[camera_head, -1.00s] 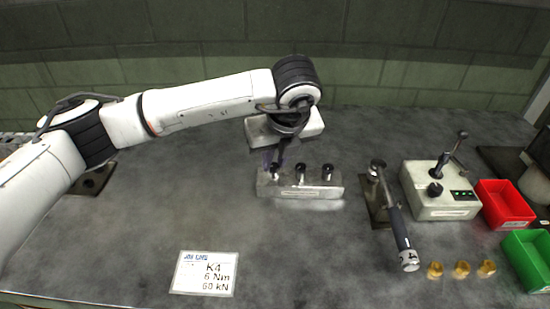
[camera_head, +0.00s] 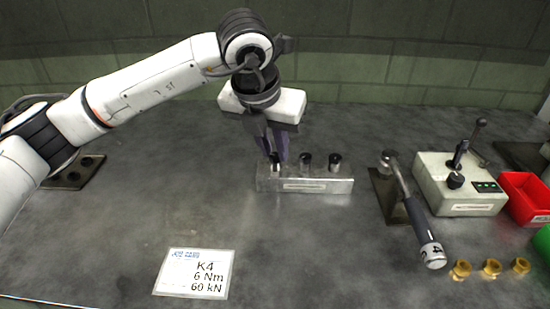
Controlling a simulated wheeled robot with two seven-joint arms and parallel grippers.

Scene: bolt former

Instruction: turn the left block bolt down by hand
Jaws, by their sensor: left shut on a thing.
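A silver metal block (camera_head: 318,186) with three dark-headed bolts in a row stands on the grey table. The left block bolt (camera_head: 275,160) is at the block's left end, partly hidden by my gripper. The middle bolt (camera_head: 306,160) and the right bolt (camera_head: 335,161) stand free and upright. My left gripper (camera_head: 275,155) comes down from above, its dark fingers shut on the left bolt's head. My right gripper is not in view.
A torque wrench (camera_head: 413,205) rests on a stand (camera_head: 386,195) right of the block. A card (camera_head: 195,272) reading K4, 6 Nm, 60 kN lies in front.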

